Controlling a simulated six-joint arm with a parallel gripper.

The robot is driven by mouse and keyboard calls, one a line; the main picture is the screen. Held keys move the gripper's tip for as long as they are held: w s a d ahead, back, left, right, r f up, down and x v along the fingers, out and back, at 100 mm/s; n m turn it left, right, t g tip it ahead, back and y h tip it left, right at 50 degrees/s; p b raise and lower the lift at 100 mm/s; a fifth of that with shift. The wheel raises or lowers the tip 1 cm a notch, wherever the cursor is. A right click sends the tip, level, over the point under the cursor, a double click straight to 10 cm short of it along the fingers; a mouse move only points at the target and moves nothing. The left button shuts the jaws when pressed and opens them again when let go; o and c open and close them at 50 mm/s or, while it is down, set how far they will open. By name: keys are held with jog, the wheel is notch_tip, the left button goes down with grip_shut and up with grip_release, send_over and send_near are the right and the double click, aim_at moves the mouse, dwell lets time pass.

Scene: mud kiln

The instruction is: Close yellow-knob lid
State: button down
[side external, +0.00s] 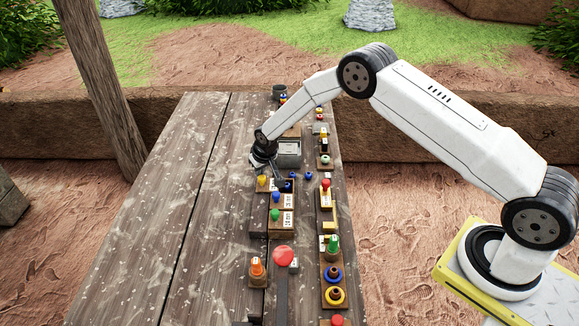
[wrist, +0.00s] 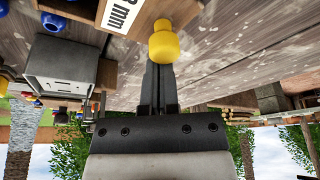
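The yellow knob (side external: 262,180) stands upright on a small wooden lid at the left end of the row of labelled wooden boxes. Blue pieces show to its right, where the box looks uncovered. In the wrist view the yellow knob (wrist: 163,43) appears just beyond my fingertips. My gripper (side external: 281,184) points down beside the knob, on its right in the side view. In the wrist view my gripper's (wrist: 158,70) two dark fingers lie close together with nothing visible between them. Whether they touch the knob is not clear.
Boxes with a blue knob (side external: 276,196) and a green knob (side external: 275,214) stand in front. A grey metal box (side external: 289,150) is close behind my gripper. A column of knobbed pieces, including a red knob (side external: 325,183), runs along the right. The table's left side is clear.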

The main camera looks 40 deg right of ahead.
jog(key=shift+s+d, duration=1.65)
jog(key=shift+s, duration=0.05)
jog(key=shift+w, duration=0.2)
jog(key=shift+w+d, duration=0.2)
jog(key=shift+w, duration=1.55)
jog(key=shift+w+r, duration=0.15)
jog(key=shift+r, duration=0.05)
jog(key=v, duration=0.9)
jog(key=shift+s+r, duration=0.25)
jog(key=shift+r, duration=0.05)
